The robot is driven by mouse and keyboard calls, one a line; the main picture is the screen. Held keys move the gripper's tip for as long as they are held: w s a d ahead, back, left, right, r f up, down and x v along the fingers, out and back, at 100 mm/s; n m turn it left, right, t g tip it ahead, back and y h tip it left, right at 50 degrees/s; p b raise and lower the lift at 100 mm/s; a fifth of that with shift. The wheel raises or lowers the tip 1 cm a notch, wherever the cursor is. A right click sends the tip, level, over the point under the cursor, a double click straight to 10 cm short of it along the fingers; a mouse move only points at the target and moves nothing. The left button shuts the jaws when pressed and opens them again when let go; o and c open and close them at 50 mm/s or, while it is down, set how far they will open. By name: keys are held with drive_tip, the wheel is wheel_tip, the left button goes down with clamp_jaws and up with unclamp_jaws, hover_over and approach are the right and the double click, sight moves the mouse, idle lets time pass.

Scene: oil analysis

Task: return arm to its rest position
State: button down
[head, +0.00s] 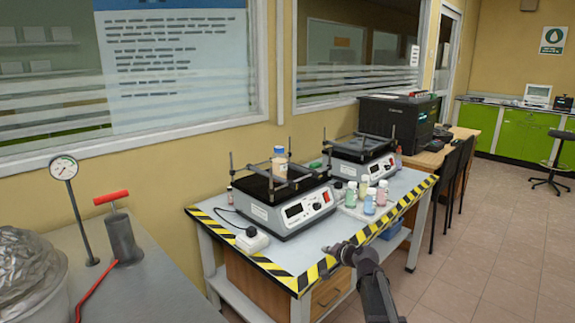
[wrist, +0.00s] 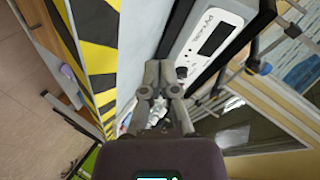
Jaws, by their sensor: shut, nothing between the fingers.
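Behind the fingers there are the light tabletop (wrist: 131,40) and the front panel of a shaker (wrist: 212,42).
The table (head: 222,230) has a yellow-black border and bears two shakers (head: 290,212) (head: 362,165). One carries an orange bottle (head: 279,163). Several small bottles (head: 369,202) stand at the right. A pump (head: 122,240) stands on the left bench. The floor at the right (head: 480,280) is clear.

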drive_tip(key=s+d+f+n+g+h, duration=0.15)
drive_tip(key=s+f+g, duration=0.25)
drive_tip(key=s, duration=0.6)
drive_tip(key=s+d+f+n+g+h, duration=0.1)
drive_tip(key=s+f+n+g+h, duration=0.25)
drive_tip(key=s, duration=0.65)
drive_tip(key=s+d+f+n+g+h, duration=0.1)
drive_tip(key=s+f+n+g+h, duration=0.2)
drive_tip(key=s, duration=0.6)
wheel_tip(320, 180, up, 23)
drive_tip(key=m+y+p, duration=0.1)
drive_tip(key=p, duration=2.2)
drive_tip(key=shift+w+d+g, duration=0.15)
drive_tip(key=shift+g, duration=0.2)
